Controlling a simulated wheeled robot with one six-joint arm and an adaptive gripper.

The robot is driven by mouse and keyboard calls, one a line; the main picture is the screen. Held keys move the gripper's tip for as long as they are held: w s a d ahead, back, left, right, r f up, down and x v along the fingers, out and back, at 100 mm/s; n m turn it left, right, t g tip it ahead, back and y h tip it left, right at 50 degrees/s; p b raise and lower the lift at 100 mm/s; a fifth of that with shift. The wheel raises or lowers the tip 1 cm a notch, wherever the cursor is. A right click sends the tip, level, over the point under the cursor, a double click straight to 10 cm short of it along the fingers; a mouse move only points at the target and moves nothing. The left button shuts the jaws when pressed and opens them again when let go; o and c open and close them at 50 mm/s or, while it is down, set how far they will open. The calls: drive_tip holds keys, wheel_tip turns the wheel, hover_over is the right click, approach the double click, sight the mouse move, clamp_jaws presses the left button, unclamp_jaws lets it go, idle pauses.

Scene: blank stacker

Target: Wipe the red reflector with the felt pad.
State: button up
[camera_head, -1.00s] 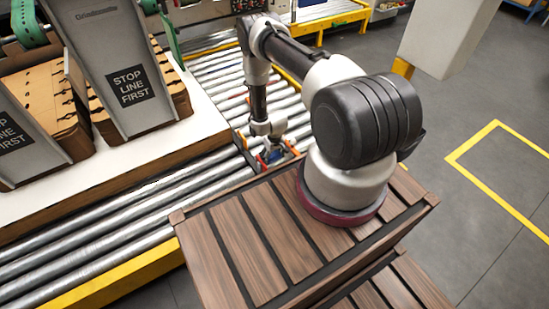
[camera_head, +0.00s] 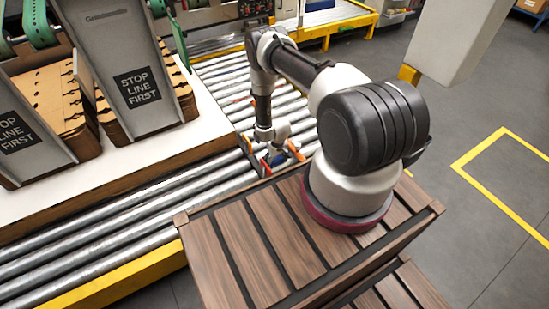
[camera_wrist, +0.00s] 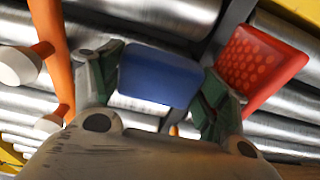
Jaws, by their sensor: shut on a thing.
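In the wrist view, my gripper (camera_wrist: 155,90) is shut on a blue block-like thing, which looks to be the felt pad (camera_wrist: 158,75), held between its two green-lined fingers. The red reflector (camera_wrist: 262,66), a red plate with a pattern of round dots, stands just right of the right finger, close to the pad but apart from it in the picture. In the head view, my gripper (camera_head: 276,158) is low over the rollers beyond the wooden crate. The pad and the reflector are too small there to make out well.
An orange post (camera_wrist: 52,50) with white round parts stands left of my gripper in the wrist view. Metal rollers (camera_head: 120,222) run beneath. Cardboard stacks (camera_head: 60,100) and grey plates marked "STOP LINE FIRST" (camera_head: 137,88) stand at the left. Open floor (camera_head: 485,200) lies at the right.

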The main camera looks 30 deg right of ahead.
drive_tip(key=shift+s+f, duration=0.1)
drive_tip(key=shift+s, duration=3.15)
drive_tip(key=shift+w+d, duration=0.15)
drive_tip(key=shift+w, duration=3.65)
drive_tip(key=shift+s+a, duration=0.2)
drive_tip(key=shift+s, duration=1.75)
drive_tip(key=shift+s+d, duration=0.15)
drive_tip(key=shift+s, duration=1.6)
drive_tip(key=shift+w+d, duration=0.15)
drive_tip(key=shift+d, duration=1.4)
drive_tip(key=shift+w+d, duration=0.1)
drive_tip(key=shift+d, duration=1.4)
